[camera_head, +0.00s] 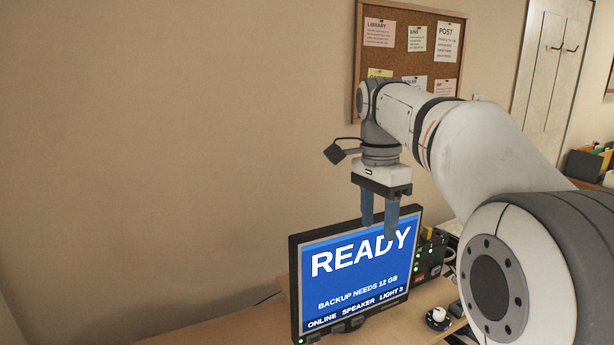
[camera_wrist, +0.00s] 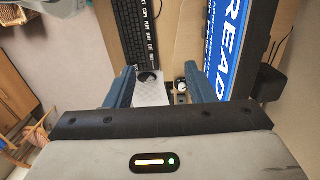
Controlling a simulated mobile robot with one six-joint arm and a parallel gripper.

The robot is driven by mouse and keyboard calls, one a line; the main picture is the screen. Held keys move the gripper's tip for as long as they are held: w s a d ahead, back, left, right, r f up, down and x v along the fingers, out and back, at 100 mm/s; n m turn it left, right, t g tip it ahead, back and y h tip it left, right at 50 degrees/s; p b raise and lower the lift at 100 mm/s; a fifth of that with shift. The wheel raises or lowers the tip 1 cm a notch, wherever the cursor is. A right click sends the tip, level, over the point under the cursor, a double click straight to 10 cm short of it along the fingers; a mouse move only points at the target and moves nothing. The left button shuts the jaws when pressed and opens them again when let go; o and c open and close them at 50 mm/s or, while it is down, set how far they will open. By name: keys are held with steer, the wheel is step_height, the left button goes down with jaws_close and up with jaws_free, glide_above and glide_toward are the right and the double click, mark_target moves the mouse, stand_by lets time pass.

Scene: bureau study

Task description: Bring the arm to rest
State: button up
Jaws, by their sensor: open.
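My gripper (camera_head: 379,213) hangs from my arm in front of the monitor (camera_head: 354,268) in the head view, pointing down. Its two blue fingers are apart with nothing between them. The monitor's blue screen reads "READY" and "BACKUP NEEDS 12 GB", with "ONLINE", "SPEAKER" and "LIGHT 3" below. In the wrist view my gripper (camera_wrist: 162,82) shows open above the desk, with the monitor (camera_wrist: 232,45) close on its right. The fingers look clear of everything.
A black keyboard (camera_wrist: 135,35) lies on the desk (camera_wrist: 180,35). A cork board (camera_head: 443,60) hangs behind my arm. The space left of the monitor is free.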

steer(key=s+d+f+n+t, duration=0.1)
steer(key=s+f+n+t, duration=0.1)
steer(key=s+f+n, duration=0.4)
steer(key=s+d+f+n+t, duration=0.1)
steer(key=s+f+n, duration=0.6)
steer(key=s+f, duration=0.6)
steer(key=shift+s+d+f+t, duration=0.15)
steer(key=shift+s+d+t, duration=0.15)
steer(key=shift+t, duration=0.1)
stand_by(1.5)
steer(key=shift+c, duration=0.4)
